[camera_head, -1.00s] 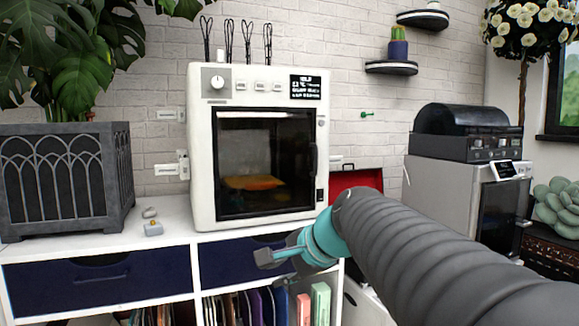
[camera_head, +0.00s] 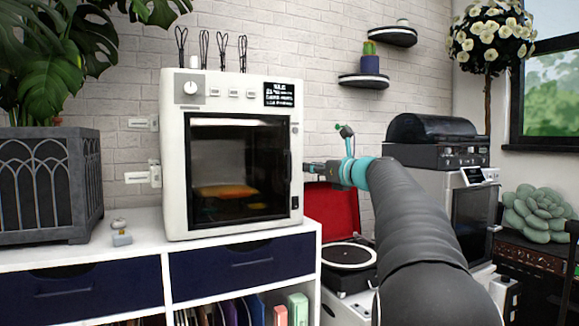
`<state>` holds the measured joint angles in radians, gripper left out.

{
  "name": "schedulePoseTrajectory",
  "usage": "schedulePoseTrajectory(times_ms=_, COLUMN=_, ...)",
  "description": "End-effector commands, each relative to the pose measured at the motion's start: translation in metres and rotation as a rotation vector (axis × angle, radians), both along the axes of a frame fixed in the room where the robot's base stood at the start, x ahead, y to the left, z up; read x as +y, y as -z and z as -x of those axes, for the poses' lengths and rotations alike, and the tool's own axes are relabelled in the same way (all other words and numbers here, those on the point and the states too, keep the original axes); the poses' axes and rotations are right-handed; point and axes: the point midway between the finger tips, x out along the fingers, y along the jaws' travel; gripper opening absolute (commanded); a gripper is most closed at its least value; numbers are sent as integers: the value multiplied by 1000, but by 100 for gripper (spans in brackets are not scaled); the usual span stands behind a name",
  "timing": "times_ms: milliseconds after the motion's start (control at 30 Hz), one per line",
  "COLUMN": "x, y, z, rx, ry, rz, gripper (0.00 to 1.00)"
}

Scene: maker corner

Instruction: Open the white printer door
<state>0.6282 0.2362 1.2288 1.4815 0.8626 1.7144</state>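The white printer (camera_head: 175,150) stands on the white cabinet, with a knob and buttons along its top front. Its door (camera_head: 238,160), a dark window in a dark frame, looks closed; an orange thing shows behind the glass. A dark vertical handle (camera_head: 286,165) runs along the door's right edge. My gripper (camera_head: 312,167) is at handle height, just right of the printer's right edge, pointing left toward it. It is seen side-on and small, so the finger gap and any contact with the printer cannot be made out.
A record player (camera_head: 348,254) with a raised red lid (camera_head: 333,208) sits below my gripper. A grey machine (camera_head: 470,215) with a black-lidded unit (camera_head: 435,140) on it stands to the right. A planter (camera_head: 45,185) is at the left. The cabinet top (camera_head: 135,245) before the printer is mostly clear.

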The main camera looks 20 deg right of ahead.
Motion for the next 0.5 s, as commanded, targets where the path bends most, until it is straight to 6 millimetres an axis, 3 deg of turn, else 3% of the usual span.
schedulePoseTrajectory(times_ms=300, x=15, y=0, z=-60, rx=2, ry=-3, rz=1, gripper=24)
schedulePoseTrajectory(times_ms=500, x=21, y=-1, z=-89, rx=2, ry=-2, rz=1, gripper=24)
